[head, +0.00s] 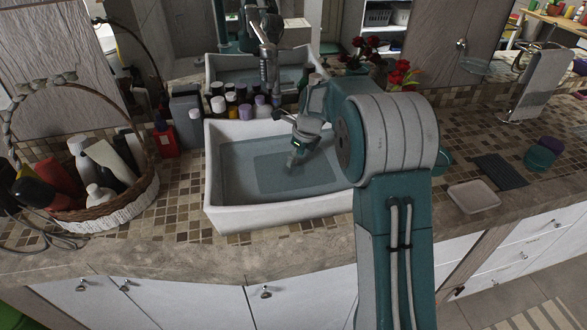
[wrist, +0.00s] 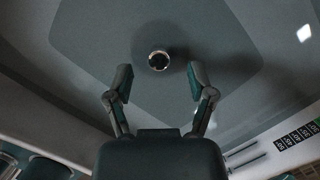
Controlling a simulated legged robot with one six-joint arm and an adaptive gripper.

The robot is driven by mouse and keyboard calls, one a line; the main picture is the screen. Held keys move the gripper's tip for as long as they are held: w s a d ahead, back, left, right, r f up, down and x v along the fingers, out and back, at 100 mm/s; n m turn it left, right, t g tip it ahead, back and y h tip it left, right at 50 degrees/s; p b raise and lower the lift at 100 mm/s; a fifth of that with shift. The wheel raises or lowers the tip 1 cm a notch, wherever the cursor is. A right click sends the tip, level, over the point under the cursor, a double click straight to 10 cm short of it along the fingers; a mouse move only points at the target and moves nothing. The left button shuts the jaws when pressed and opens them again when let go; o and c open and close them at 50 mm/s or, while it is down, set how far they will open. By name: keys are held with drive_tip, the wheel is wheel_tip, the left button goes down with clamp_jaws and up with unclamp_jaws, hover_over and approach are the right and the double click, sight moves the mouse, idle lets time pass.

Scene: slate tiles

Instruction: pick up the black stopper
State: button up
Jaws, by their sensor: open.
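The black stopper (wrist: 158,62) shows in the wrist view as a small round dark piece with a pale rim on the sink's floor. It lies ahead of my gripper (wrist: 160,76), roughly centred between the two fingertips in the picture. My gripper's fingers are spread apart with nothing between them that I can see. In the head view my gripper (head: 293,160) points down inside the white sink (head: 280,210). I cannot make out the stopper in that view. How far the fingertips are above the sink floor is hard to tell.
The sink walls surround my gripper. A faucet (head: 270,65) and several bottles (head: 245,110) stand behind the sink. A wicker basket (head: 120,210) of bottles is at the left. A white soap dish (head: 474,196) and a dark mat (head: 499,171) lie at the right.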

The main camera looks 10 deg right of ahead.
drive_tip(key=x, duration=0.3)
drive_tip(key=shift+a, duration=0.1)
drive_tip(key=shift+c, duration=0.3)
clamp_jaws()
drive_tip(key=shift+r, duration=0.1)
drive_tip(key=shift+r, duration=0.6)
drive_tip(key=s+d+r, duration=0.7)
drive_tip(key=d+r, duration=0.4)
drive_tip(key=d, duration=0.1)
drive_tip(key=shift+r, duration=0.35)
